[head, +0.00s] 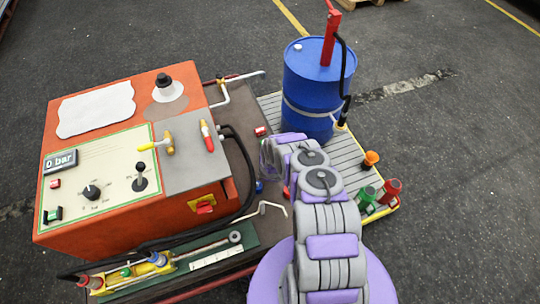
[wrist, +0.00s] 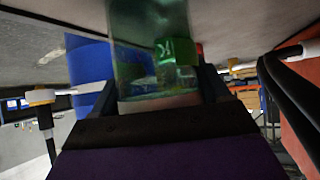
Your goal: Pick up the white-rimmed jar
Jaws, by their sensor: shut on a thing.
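In the wrist view my gripper (wrist: 160,92) is shut on a clear, greenish see-through jar (wrist: 138,50), which stands between its two dark fingers. A pale edge shows along the jar's end nearest the palm; I cannot tell whether it is the white rim. The jar's far end runs out of the picture. In the head view my gripper (head: 272,158) is over the deck between the orange machine and the blue drum. The jar cannot be made out there, hidden by my arm.
The orange control machine (head: 85,222) stands left, with a black hose and a bent white rod (head: 265,207) near my arm. The blue drum (head: 312,88) with a red pump stands on a slatted pallet behind. Green (head: 366,199), red (head: 389,190) and orange (head: 371,158) items stand right.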

